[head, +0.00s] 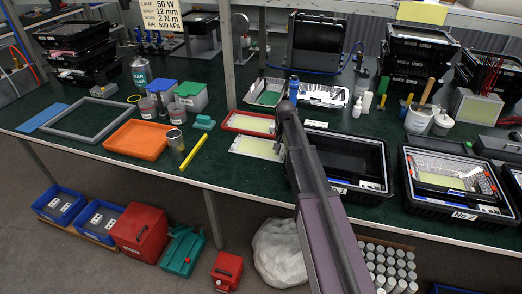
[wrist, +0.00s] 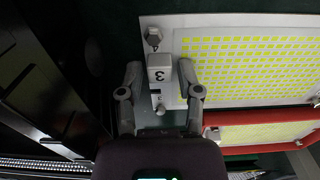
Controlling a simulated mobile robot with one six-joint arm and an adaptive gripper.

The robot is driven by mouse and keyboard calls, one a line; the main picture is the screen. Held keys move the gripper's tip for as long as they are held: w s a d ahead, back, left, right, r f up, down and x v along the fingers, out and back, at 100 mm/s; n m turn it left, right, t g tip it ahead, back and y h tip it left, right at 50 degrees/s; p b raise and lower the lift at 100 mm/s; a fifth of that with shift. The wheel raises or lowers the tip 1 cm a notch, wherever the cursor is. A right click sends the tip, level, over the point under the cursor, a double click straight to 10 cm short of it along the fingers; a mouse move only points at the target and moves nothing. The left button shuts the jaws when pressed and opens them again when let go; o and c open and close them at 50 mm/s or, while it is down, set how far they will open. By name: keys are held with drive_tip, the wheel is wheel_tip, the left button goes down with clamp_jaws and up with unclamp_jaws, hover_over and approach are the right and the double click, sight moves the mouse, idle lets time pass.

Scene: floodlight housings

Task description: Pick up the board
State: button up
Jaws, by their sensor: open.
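The board (wrist: 255,65) is a pale plate with a grid of yellow cells, a bolt (wrist: 153,38) at its edge, and a white block marked 3 (wrist: 160,68). In the head view the board (head: 256,149) lies on the green table in front of a red tray. My gripper (wrist: 159,70) is open, its two fingers on either side of the white block at the board's edge. I cannot tell whether they touch it. In the head view my arm hides the gripper and the board's right end.
The red tray (head: 232,122) holds a second yellow board (head: 252,124) close behind. Black housing No 1 (head: 359,193) stands right of the board, with housing No 2 (head: 458,212) farther right. An orange tray (head: 139,140) sits farther left.

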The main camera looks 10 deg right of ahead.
drive_tip(key=shift+c, duration=0.2)
clamp_jaws()
drive_tip(key=shift+r, duration=0.15)
idle(0.3)
wheel_tip(320, 180, up, 10)
drive_tip(key=p, duration=1)
idle(0.6)
